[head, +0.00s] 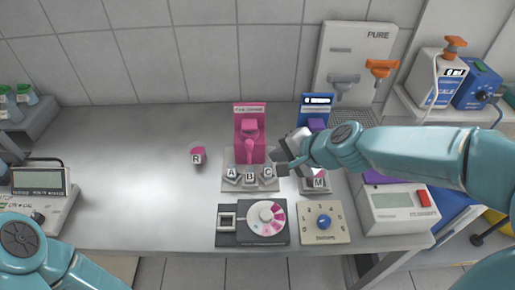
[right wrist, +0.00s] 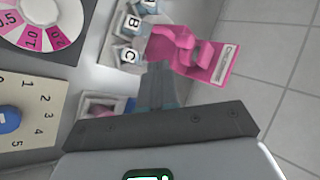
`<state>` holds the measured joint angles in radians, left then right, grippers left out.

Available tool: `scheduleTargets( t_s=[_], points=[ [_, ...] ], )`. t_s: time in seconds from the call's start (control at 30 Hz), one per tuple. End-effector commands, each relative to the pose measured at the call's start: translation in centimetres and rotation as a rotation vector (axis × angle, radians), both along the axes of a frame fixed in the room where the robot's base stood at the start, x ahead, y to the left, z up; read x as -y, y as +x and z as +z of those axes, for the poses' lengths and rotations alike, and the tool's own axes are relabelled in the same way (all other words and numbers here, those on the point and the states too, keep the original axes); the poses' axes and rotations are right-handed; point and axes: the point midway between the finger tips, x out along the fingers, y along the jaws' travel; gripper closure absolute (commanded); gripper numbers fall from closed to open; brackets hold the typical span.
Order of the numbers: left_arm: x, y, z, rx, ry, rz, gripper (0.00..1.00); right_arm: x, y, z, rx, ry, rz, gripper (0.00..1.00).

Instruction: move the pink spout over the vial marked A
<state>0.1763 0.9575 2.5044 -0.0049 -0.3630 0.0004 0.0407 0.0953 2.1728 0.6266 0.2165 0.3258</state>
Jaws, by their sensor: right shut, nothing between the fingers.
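The pink dispenser (head: 238,133) stands on the bench, and its pink spout (head: 249,147) hangs down its front, pointing roughly toward the middle vial B (head: 249,174). The vial marked A (head: 232,174) is left of B, and C (head: 267,174) is right of B, all in a small grey rack. My right gripper (head: 282,162) is just right of the spout and rack, shut and empty. In the right wrist view its fingers (right wrist: 158,84) are together, beside the pink dispenser (right wrist: 215,65) and vial C (right wrist: 126,52). My left gripper is out of view.
A blue dispenser (head: 317,103) stands right of the pink one, partly behind my right arm, with holder M (head: 318,183) in front. A pink vial R (head: 197,156) stands left. A dial box (head: 265,216) and a knob box (head: 323,222) lie in front.

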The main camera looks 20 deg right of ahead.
Motion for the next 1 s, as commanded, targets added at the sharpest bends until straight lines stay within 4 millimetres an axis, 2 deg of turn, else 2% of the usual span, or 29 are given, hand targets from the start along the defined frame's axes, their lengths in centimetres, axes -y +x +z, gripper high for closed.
scheduleTargets(
  t_s=[0.03, 0.17, 0.2, 0.4, 0.6, 1.0],
  points=[
    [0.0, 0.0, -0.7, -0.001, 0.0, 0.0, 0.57, -0.5, 0.7, -1.2, -0.003, 0.001, 0.001, 1.0],
    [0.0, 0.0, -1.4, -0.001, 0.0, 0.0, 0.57, -1.5, 2.4, -3.0, -0.002, 0.0, 0.002, 1.0],
    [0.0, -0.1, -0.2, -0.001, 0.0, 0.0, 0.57, -1.8, 3.2, -2.0, -0.001, -0.001, 0.003, 1.0],
    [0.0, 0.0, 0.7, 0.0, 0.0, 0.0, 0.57, -3.1, 5.4, -2.1, -0.001, 0.0, 0.002, 1.0],
    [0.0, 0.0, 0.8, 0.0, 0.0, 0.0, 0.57, -3.4, 6.1, -2.2, 0.0, 0.0, 0.0, 1.0],
    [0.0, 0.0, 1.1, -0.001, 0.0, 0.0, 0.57, -3.6, 6.1, -2.1, 0.0, 0.0, -0.013, 1.0]
  ],
)
